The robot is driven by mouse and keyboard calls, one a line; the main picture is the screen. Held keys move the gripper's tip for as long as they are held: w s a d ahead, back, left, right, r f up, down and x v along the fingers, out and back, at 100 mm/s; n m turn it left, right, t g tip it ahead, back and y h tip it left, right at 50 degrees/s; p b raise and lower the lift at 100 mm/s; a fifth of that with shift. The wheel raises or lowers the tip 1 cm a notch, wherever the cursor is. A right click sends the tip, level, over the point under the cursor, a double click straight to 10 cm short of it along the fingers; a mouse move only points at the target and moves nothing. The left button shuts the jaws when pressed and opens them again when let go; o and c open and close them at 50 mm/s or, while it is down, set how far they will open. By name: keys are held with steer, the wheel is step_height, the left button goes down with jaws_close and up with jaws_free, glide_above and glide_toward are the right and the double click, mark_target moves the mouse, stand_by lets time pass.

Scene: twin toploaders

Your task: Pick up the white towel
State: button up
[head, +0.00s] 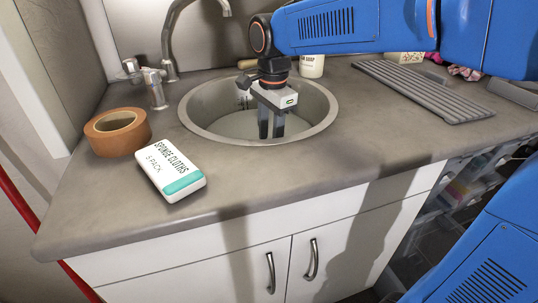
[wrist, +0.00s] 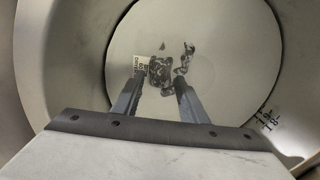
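I cannot pick out a white towel with certainty in either view. My gripper (head: 271,130) points down inside the round sink (head: 204,121), its two fingers apart with a gap between them. In the wrist view my gripper (wrist: 160,84) has its fingertips apart, with nothing clearly held. Beyond the tips is a pale round surface (wrist: 222,70) in the sink. On it show a black-and-white patterned patch (wrist: 160,72) and a smaller dark patch (wrist: 184,58); I cannot tell what they are.
A sponge cloths pack (head: 170,170) and a brown tape roll (head: 117,132) lie on the counter left of the sink. A faucet (head: 168,45) stands behind. A white container (head: 312,66) is behind the sink; a grey ridged rack (head: 425,90) lies to the right.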

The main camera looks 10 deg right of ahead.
steer(key=shift+f, duration=0.5)
jaws_close()
steer(key=shift+r, duration=0.15)
step_height(320, 180, up, 18)
steer(key=s+d, duration=0.1)
steer(key=s, duration=0.7)
steer(key=s+d, duration=0.2)
steer(key=s, duration=0.7)
steer(key=shift+s+d, duration=0.3)
